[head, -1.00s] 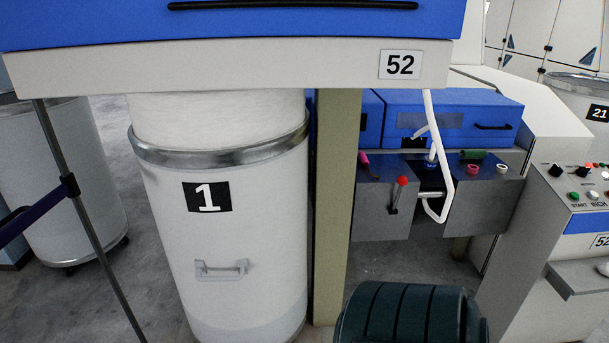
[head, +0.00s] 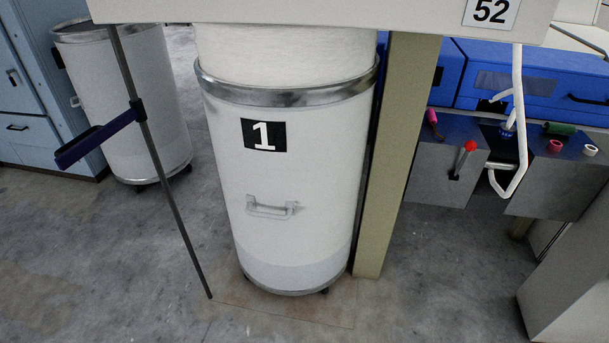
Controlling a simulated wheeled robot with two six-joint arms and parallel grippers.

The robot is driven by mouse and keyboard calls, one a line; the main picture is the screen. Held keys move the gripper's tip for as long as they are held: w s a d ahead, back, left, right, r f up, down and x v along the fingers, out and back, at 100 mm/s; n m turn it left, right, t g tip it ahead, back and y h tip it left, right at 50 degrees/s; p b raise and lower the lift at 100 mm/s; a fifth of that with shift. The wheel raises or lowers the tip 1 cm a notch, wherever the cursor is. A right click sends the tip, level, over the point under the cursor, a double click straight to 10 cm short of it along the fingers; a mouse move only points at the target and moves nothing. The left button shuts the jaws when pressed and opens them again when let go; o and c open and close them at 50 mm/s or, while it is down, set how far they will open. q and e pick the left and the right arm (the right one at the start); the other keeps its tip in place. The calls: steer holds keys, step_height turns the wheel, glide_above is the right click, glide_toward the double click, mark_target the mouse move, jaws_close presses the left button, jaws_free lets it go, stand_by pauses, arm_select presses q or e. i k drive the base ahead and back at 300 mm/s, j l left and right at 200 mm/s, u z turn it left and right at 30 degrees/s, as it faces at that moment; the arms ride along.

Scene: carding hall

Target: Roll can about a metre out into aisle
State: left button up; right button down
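The can (head: 290,180) is a tall white cylinder with a metal rim, a black label "1" and a grey handle (head: 271,208) on its front. It stands upright on small dark casters under the machine's overhang (head: 330,10), with white material heaped above its rim. A beige post (head: 398,150) stands close along its right side. Neither of my grippers is in the head view.
A thin dark pole (head: 160,170) with a purple belt piece (head: 95,140) stands left of the can. Another white can (head: 125,100) stands behind at left. The grey floor (head: 120,270) in front is clear. A control console (head: 570,280) stands at right.

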mark_target(288, 108)
steer(key=i+l+u, duration=0.15)
steer(key=l, duration=0.25)
steer(key=i+l+u, duration=0.1)
steer(key=i+l, duration=0.15)
steer(key=l, duration=0.15)
steer(key=i+l+u, duration=0.15)
steer(key=l, duration=0.25)
steer(key=i+l+u, duration=0.15)
steer(key=l, duration=0.3)
steer(key=i+l+u, duration=0.1)
steer(key=l, duration=0.35)
steer(key=i+l+u, duration=0.15)
steer(key=l, duration=0.3)
steer(key=l+u, duration=0.15)
steer(key=l, duration=0.3)
steer(key=i, duration=0.05)
